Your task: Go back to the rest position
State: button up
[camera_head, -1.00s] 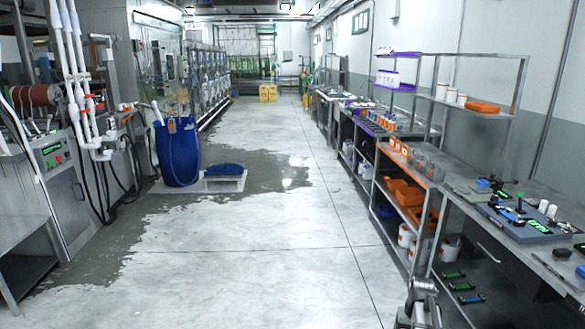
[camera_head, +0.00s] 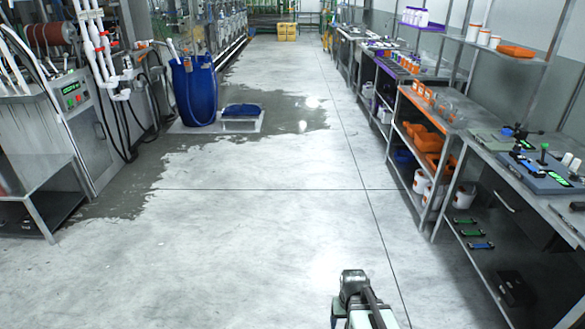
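Part of my own arm, a grey metal joint on a white body, rises from the bottom edge right of centre. It stands over bare floor and holds nothing that I can see. No gripper fingers show, so my gripper is out of view or hidden below the frame.
Workbenches (camera_head: 470,125) with open shelves line the right side. A blue barrel (camera_head: 195,92) and a low white platform (camera_head: 240,126) stand on the wet floor at left. A machine cabinet (camera_head: 95,140) and a metal table (camera_head: 35,170) are at the left edge. The floor (camera_head: 265,235) in the middle is clear.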

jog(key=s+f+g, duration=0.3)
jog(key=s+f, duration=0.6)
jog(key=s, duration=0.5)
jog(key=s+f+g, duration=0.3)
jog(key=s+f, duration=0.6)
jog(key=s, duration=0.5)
